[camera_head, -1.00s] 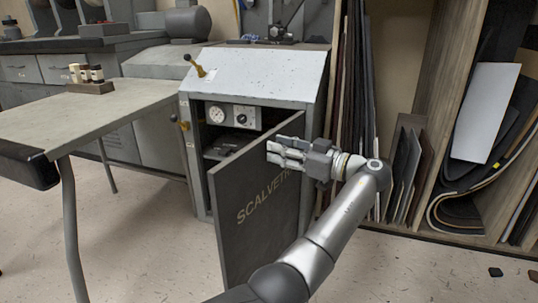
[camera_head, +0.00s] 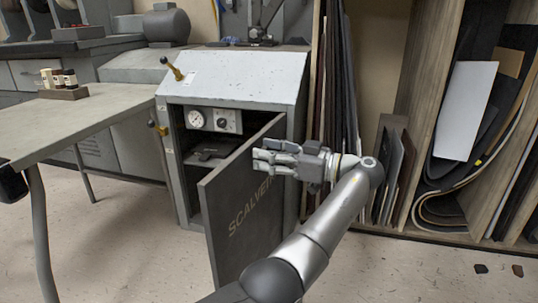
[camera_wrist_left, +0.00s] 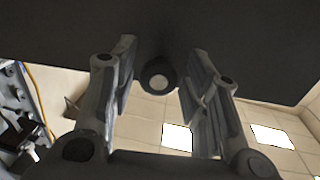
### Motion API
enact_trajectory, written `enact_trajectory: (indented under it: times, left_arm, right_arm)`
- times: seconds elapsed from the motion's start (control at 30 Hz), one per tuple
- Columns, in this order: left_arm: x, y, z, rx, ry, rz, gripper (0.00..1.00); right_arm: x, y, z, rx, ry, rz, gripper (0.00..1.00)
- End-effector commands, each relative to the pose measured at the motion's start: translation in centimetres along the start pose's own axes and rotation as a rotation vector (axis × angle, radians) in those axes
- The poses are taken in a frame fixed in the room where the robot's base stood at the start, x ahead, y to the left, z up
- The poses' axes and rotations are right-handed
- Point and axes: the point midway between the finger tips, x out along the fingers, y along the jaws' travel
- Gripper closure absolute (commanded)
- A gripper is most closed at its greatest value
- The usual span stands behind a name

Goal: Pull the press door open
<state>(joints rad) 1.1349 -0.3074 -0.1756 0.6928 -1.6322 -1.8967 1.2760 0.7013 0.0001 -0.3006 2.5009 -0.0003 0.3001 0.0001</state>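The press door (camera_head: 245,205) is a dark grey panel with "SCALVETTI"-like lettering, partly cut off by my arm. It stands ajar, hinged on the right side of the press (camera_head: 235,72), its free edge swung toward me. My left gripper (camera_head: 262,160) is at the door's outer face near its upper part. In the left wrist view my left gripper (camera_wrist_left: 160,75) has its fingers spread apart. A round dark knob with a pale centre (camera_wrist_left: 157,80) shows between them, against the dark panel (camera_wrist_left: 220,40); contact is not visible. My right gripper is not in view.
A grey table (camera_head: 70,120) with small bottles (camera_head: 62,84) stands at the left. Upright boards (camera_head: 340,90) and shelves of sheet material (camera_head: 465,120) stand right of the press. Floor is free in front of the press.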

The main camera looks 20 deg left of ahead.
Motion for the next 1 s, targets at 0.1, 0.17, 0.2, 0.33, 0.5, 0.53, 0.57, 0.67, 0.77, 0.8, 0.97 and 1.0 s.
enact_trajectory:
  times: [0.1, 0.17, 0.2, 0.33, 0.5, 0.53, 0.57, 0.67, 0.77, 0.8, 0.97, 1.0]
  left_arm:
    - [0.0, 0.0, 0.0, 0.0, 0.001, 0.001, 0.49]
    - [0.0, 0.0, 0.0, -0.001, 0.001, 0.001, 0.49]
    - [0.0, 0.0, 0.0, -0.001, 0.001, 0.001, 0.49]
    - [0.0, 0.0, -0.2, -0.002, 0.001, 0.002, 0.49]
    - [0.0, 0.0, -2.0, -0.005, 0.001, 0.002, 0.49]
    - [0.0, 0.0, -2.6, -0.006, 0.001, 0.002, 0.49]
    - [0.0, 0.0, -3.2, -0.006, 0.001, 0.002, 0.49]
    - [0.0, 0.0, -5.2, -0.006, 0.001, 0.002, 0.49]
    - [0.0, 0.0, -7.1, -0.004, 0.001, 0.001, 0.49]
    - [0.0, 0.0, -7.7, -0.004, 0.001, 0.001, 0.49]
    - [0.0, 0.0, -9.5, -0.002, 0.001, 0.0, 0.49]
    - [0.0, 0.0, -9.7, -0.001, 0.001, 0.0, 0.49]
  right_arm:
    - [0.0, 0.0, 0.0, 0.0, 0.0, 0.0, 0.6]
    - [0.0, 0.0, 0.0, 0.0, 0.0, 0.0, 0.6]
    - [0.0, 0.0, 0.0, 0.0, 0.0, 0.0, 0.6]
    - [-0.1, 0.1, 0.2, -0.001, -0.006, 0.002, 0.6]
    - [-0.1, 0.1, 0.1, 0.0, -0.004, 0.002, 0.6]
    - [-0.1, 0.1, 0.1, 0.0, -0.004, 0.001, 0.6]
    - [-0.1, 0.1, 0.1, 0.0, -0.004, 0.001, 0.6]
    - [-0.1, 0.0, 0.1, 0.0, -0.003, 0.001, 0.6]
    - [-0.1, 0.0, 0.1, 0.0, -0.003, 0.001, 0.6]
    - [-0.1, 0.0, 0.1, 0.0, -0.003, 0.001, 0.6]
    - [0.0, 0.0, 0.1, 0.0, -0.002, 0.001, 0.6]
    - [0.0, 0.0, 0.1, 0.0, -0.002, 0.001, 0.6]
